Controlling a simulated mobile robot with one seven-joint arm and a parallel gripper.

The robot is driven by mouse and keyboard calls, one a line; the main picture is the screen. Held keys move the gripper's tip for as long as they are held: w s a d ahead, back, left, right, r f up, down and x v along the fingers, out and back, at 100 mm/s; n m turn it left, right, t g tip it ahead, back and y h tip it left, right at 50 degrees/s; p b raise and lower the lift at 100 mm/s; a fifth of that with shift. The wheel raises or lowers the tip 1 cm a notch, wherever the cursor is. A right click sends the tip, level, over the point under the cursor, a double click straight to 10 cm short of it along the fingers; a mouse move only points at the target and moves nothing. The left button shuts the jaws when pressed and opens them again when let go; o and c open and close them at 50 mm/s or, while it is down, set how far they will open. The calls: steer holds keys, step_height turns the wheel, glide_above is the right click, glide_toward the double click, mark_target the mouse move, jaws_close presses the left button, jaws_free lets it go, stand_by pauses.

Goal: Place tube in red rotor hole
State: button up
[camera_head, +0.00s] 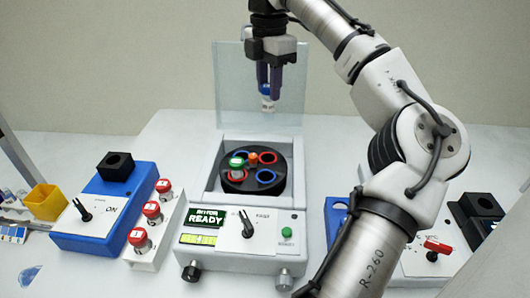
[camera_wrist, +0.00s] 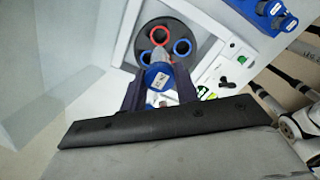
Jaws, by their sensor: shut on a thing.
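My gripper (camera_head: 268,87) is shut on a tube (camera_head: 268,103) with a blue cap and white label. It holds the tube upright, well above the black rotor (camera_head: 256,187). In the wrist view the tube (camera_wrist: 158,76) sits between the fingers (camera_wrist: 160,90) and covers part of the rotor (camera_wrist: 149,45). A red-ringed hole (camera_head: 268,157) at the back right looks empty; one shows in the wrist view (camera_wrist: 160,35). A green-capped tube (camera_head: 236,163) stands in the rotor's left side.
The centrifuge's clear lid (camera_head: 240,90) stands open behind the rotor. Its front panel (camera_head: 243,232) has a READY display. A blue device (camera_head: 105,210) and a rack of red-capped tubes (camera_head: 152,230) stand left. My arm crosses the right side.

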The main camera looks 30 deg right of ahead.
mark_target(269, 103)
step_height(269, 103, down, 15)
steer(key=shift+f, duration=0.1)
stand_by(0.3)
steer(key=shift+f, duration=0.1)
steer(key=o, duration=1)
steer(key=shift+c, duration=0.2)
step_height(269, 103, up, 12)
steer(key=shift+r, duration=0.2)
